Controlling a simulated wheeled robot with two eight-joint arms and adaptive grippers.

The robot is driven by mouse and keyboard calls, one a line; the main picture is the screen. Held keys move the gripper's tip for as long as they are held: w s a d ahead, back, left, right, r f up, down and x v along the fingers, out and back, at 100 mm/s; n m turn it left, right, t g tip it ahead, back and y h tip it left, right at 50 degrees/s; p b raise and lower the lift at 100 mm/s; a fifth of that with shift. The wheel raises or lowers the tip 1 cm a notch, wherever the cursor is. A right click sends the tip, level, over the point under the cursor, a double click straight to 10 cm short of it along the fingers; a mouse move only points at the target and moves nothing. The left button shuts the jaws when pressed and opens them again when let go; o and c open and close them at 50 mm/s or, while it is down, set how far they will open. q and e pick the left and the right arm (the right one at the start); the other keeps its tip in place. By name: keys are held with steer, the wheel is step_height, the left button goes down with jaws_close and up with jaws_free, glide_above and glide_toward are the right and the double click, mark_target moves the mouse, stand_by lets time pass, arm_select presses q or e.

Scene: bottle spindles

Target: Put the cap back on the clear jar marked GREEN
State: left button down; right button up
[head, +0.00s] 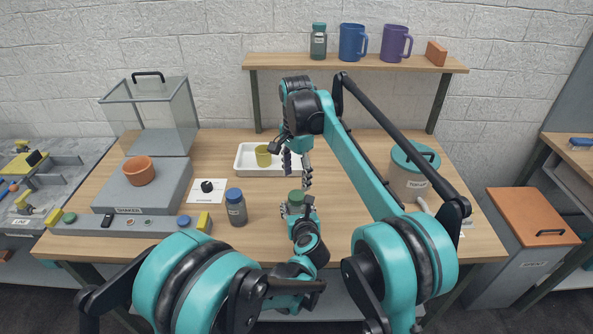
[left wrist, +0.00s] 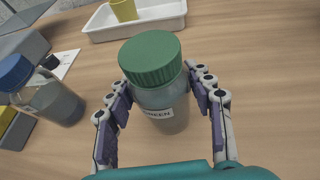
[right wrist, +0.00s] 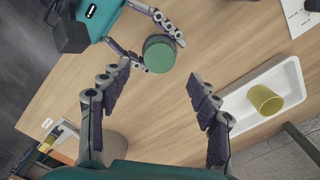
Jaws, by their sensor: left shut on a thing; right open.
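The clear jar marked GREEN (left wrist: 160,117) stands upright on the table, with its label facing the left wrist camera. The green cap (left wrist: 150,58) sits on its mouth and looks level; how tightly it is seated I cannot tell. The cap also shows in the head view (head: 296,196) and from above in the right wrist view (right wrist: 160,57). My left gripper (left wrist: 160,100) is shut on the jar body, one finger on each side below the cap. My right gripper (right wrist: 155,95) is open and empty, above and beside the jar.
A blue-capped jar (head: 236,208) stands left of the GREEN jar. A white tray (head: 242,160) with a yellow cup (head: 263,156) lies behind. The shaker (head: 140,190) is at the left and a lidded bin (head: 408,178) at the right. Bare tabletop lies right of the jar.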

mark_target(297, 195)
steer(key=n, duration=0.4)
steer(key=shift+r+n, duration=0.25)
steer(key=shift+n, duration=0.15)
steer(key=n, duration=0.4)
steer(key=shift+r+n, duration=0.15)
steer(key=shift+n, duration=0.25)
steer(key=n, duration=0.4)
steer(key=shift+r+n, duration=0.2)
steer(key=shift+n, duration=0.1)
steer(key=n, duration=0.5)
steer(key=shift+r, duration=0.25)
steer(key=shift+f, duration=4.05)
